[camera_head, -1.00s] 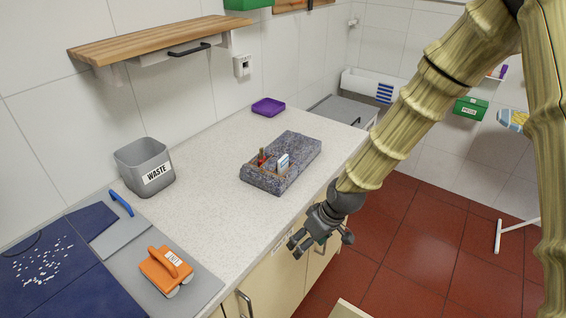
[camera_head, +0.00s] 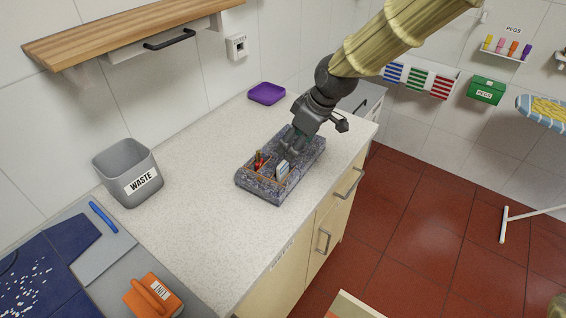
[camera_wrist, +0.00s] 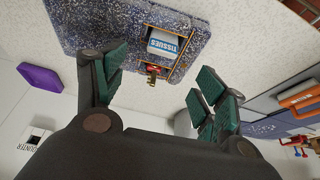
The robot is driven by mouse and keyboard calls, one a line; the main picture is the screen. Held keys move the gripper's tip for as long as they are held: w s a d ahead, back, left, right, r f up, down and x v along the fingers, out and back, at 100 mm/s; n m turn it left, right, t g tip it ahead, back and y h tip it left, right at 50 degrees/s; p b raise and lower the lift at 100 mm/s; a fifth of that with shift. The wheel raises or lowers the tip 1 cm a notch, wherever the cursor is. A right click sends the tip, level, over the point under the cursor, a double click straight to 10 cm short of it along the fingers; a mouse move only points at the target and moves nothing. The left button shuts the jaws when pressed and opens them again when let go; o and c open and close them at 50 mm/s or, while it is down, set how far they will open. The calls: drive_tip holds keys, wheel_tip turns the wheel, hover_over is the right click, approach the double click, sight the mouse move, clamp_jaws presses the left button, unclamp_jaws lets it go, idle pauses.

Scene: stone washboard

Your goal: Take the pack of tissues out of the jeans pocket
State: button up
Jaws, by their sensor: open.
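The tissue pack (camera_head: 282,170) is white and blue and stands partly out of a pocket edged in orange on the grey-blue stone washboard (camera_head: 263,193). In the wrist view its label TISSUES (camera_wrist: 163,46) is readable, and the pocket surrounds its lower part. A small red and brown item (camera_head: 260,159) sits beside it in the same pocket area. My gripper (camera_head: 290,148) is open and empty, above the far part of the washboard and behind the pack. In the wrist view the pack lies beyond the gap between my spread green-padded fingers (camera_wrist: 158,92), apart from them.
A grey WASTE bin (camera_head: 128,172) stands to the left on the counter. A purple tray (camera_head: 267,93) lies at the back. The counter around the washboard is clear.

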sight(283, 163)
drive_tip(key=p+x, duration=0.1)
drive_tip(key=x, duration=0.3)
drive_tip(key=shift+w+a+f, duration=0.1)
drive_tip(key=shift+f, duration=0.15)
drive_tip(key=shift+a+f, duration=0.2)
drive_tip(key=shift+f, duration=0.15)
drive_tip(key=shift+p+x, duration=1.3)
drive_tip(key=shift+x, duration=1.15)
drive_tip(key=shift+d+f, duration=0.1)
drive_tip(key=shift+c, duration=0.4)
drive_tip(key=c, duration=0.8)
